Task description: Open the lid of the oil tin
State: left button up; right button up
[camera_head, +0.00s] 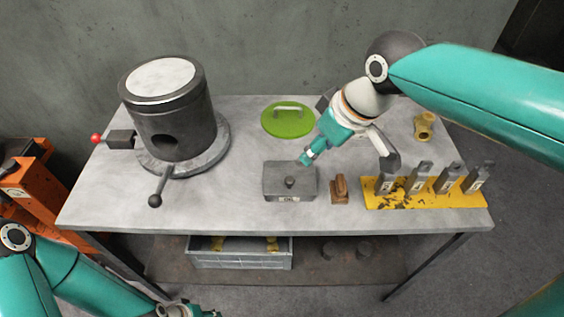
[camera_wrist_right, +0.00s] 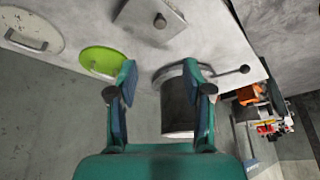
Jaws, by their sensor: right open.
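The oil tin (camera_head: 275,192) is a low grey box with a small label on its front, standing mid-table. Its flat lid (camera_head: 302,174) lies closed on top, with a dark round knob (camera_head: 290,182) in the middle. In the right wrist view the tin's lid (camera_wrist_right: 142,16) and knob (camera_wrist_right: 160,20) show at the top edge, partly cut off. My right gripper (camera_head: 306,158) is just behind and above the tin, apart from the knob. Its fingers (camera_wrist_right: 160,80) are open and empty. My left gripper (camera_head: 188,310) is low at the bottom edge, partly cut off, away from the table.
A dark cylindrical furnace (camera_head: 180,128) with a lever stands left. A green round lid (camera_head: 290,122) with a handle lies behind the tin. A brown block (camera_head: 340,190) and a yellow tray (camera_head: 420,201) with several grey stamps are to the right. Bare table lies left of the tin.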

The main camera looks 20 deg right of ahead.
aim_at(290, 179)
jog(key=x, duration=1.6)
jog(key=shift+w+a+f, duration=0.2)
jog(key=shift+w+f, duration=0.05)
jog(key=shift+w, duration=0.05)
grip_shut()
